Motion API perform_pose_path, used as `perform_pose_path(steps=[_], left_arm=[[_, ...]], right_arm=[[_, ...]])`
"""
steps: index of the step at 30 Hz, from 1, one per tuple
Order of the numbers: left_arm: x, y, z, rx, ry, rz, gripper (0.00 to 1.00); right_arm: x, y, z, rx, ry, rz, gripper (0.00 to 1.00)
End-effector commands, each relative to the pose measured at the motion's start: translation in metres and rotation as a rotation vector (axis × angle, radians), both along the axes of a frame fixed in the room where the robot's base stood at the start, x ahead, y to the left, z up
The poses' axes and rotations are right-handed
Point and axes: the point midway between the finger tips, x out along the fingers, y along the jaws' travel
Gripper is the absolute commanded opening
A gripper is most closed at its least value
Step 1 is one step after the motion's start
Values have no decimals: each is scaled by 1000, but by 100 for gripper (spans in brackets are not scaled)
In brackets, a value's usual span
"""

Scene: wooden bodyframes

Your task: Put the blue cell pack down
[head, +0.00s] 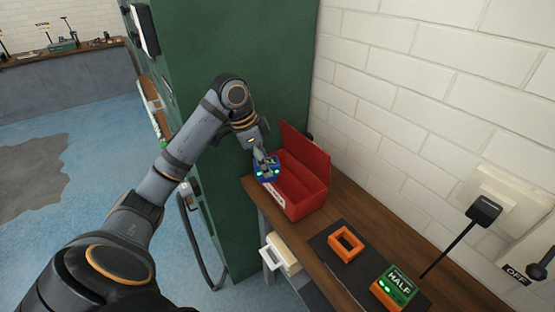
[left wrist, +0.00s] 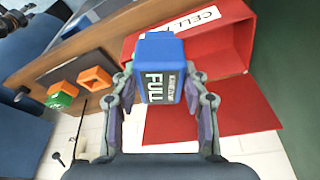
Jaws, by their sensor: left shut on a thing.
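The blue cell pack (head: 266,170) is held in my left gripper (head: 262,158), beside the near left wall of the open red box (head: 304,200). In the left wrist view the pack (left wrist: 160,55) reads "FULL" and sits between both fingers of the gripper (left wrist: 163,95). The red box (left wrist: 215,40) shows behind it with a white "CELL" label, and its lid (left wrist: 215,122) stands open. Whether the pack touches the box is unclear. My right gripper is not in view.
A green cabinet (head: 240,60) stands behind. A lever (head: 483,209) marked "OFF" is on the right wall.

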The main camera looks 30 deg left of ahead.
Motion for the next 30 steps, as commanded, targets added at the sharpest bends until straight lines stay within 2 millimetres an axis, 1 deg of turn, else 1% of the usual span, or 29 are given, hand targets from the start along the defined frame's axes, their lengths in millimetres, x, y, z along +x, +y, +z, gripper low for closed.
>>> perform_pose_path(steps=[1, 3, 6, 9, 14, 15, 21, 24, 27, 30], left_arm=[[13, 0, 7, -12, -1, 0, 7], [35, 5, 7, -15, 2, -4, 7], [63, 14, 6, -12, 3, -3, 7], [87, 22, 4, -7, 0, -4, 7], [113, 32, 4, -4, 2, -3, 7], [110, 32, -11, -1, 6, -4, 7], [109, 33, -53, 0, 5, -2, 7], [110, 33, -69, -1, 2, -3, 7], [110, 33, -78, 0, 0, -2, 7], [110, 33, -81, 0, 0, -2, 7]], right_arm=[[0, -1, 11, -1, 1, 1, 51], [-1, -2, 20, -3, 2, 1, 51], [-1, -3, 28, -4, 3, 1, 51], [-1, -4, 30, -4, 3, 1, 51], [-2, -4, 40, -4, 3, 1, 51], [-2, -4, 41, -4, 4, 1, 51], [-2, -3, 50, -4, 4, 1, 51], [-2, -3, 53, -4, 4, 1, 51], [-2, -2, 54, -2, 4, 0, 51], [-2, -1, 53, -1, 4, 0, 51]])
